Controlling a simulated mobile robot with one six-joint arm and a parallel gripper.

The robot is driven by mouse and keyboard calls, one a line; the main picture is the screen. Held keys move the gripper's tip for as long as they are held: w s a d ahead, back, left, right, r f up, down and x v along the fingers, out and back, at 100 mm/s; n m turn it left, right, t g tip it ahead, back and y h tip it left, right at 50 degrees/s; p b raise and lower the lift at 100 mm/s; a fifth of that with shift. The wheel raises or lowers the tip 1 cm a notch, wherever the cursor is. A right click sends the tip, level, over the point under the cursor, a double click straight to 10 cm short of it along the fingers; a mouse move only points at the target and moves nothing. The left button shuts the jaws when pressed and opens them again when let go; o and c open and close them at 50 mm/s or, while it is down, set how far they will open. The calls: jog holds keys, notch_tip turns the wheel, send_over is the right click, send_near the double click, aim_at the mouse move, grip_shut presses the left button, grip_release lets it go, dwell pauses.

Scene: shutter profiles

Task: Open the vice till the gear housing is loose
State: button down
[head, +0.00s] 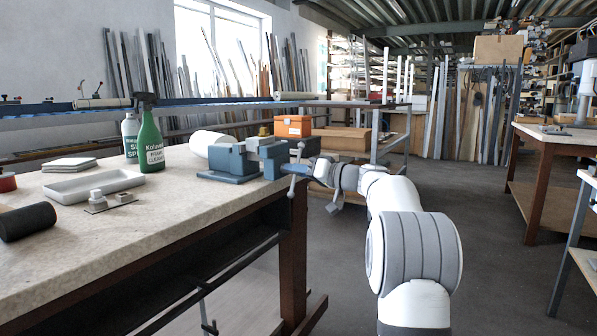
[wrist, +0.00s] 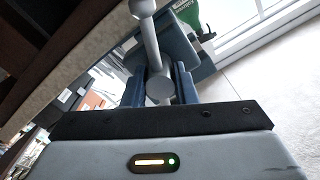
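The blue-grey vice (head: 240,162) stands at the right end of the workbench. A small yellowish piece (head: 264,132), probably the gear housing, shows at the top of its jaws. The vice's grey handle bar (head: 292,186) hangs steeply at its front, over the bench edge. My gripper (head: 290,169) is at the handle's middle. In the wrist view the bar (wrist: 151,45) runs up to a ball end, and a round grey end (wrist: 160,90) sits between my gripper's two blue-grey fingers (wrist: 161,84). I cannot tell whether they touch it. The housing is not distinguishable in the wrist view.
A green spray bottle (head: 150,142), a white tray (head: 94,186) and a dark cylinder (head: 27,222) are on the workbench (head: 130,215). An orange box (head: 292,126) stands behind the vice. The floor (head: 495,255) right of my arm is clear.

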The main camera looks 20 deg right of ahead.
jog(key=c, duration=1.2)
grip_release()
jog(key=shift+a, duration=0.1)
jog(key=shift+o, duration=0.2)
jog(key=p+v, duration=0.1)
jog(key=v, duration=0.6)
jog(key=shift+s+d+p, duration=0.25)
jog(key=shift+p, duration=0.1)
